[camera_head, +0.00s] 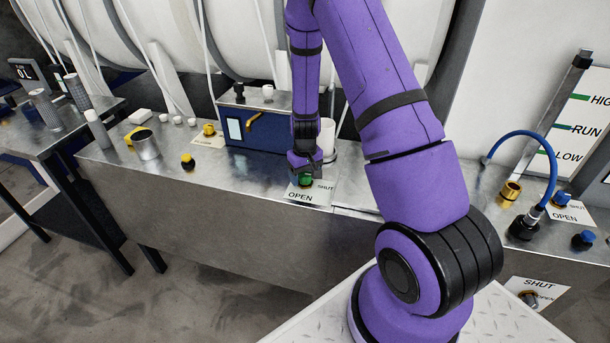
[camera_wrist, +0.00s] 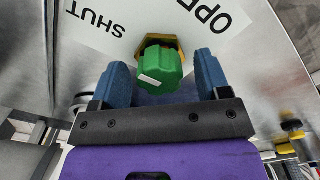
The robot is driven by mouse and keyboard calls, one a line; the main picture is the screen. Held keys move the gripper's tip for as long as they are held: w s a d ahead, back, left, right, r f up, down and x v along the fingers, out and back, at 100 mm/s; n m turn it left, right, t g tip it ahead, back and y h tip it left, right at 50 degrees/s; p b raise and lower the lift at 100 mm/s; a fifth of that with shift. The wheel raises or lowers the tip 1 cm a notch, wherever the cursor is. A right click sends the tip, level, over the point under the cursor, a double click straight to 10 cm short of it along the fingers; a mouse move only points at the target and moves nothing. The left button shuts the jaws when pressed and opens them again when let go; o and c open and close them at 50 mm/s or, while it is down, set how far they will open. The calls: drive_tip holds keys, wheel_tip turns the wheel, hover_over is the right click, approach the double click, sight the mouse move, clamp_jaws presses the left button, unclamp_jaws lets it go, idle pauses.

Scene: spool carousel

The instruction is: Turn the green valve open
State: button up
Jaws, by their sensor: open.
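The green valve (camera_wrist: 160,68) is a faceted knob with a white mark, on a brass nut (camera_wrist: 163,42) in the wrist view. My gripper (camera_wrist: 160,75) is open, with one blue finger on each side of the knob. A gap shows between the fingers and the knob, and I cannot tell whether either touches it. In the head view the green valve (camera_head: 305,181) is partly hidden under my gripper (camera_head: 304,170). A white label plate (camera_head: 318,193) reading OPEN and SHUT lies beneath the valve. Which word the white mark points to is not clear.
A blue box (camera_head: 262,136) with a yellow lever stands behind the valve, left of my arm. A white cylinder (camera_head: 327,136) stands close behind my gripper. A yellow-collared black knob (camera_head: 188,162) is to the left. A blue hose (camera_head: 548,160) arches at the right.

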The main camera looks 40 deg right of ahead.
drive_tip(key=c, duration=0.9)
drive_tip(key=shift+c, duration=0.2)
drive_tip(key=shift+m, duration=0.4)
drive_tip(key=m, duration=0.3)
drive_tip(key=shift+m, duration=0.3)
drive_tip(key=m, duration=0.4)
drive_tip(key=shift+m, duration=0.3)
drive_tip(key=m, duration=0.4)
drive_tip(key=shift+m, duration=2.4)
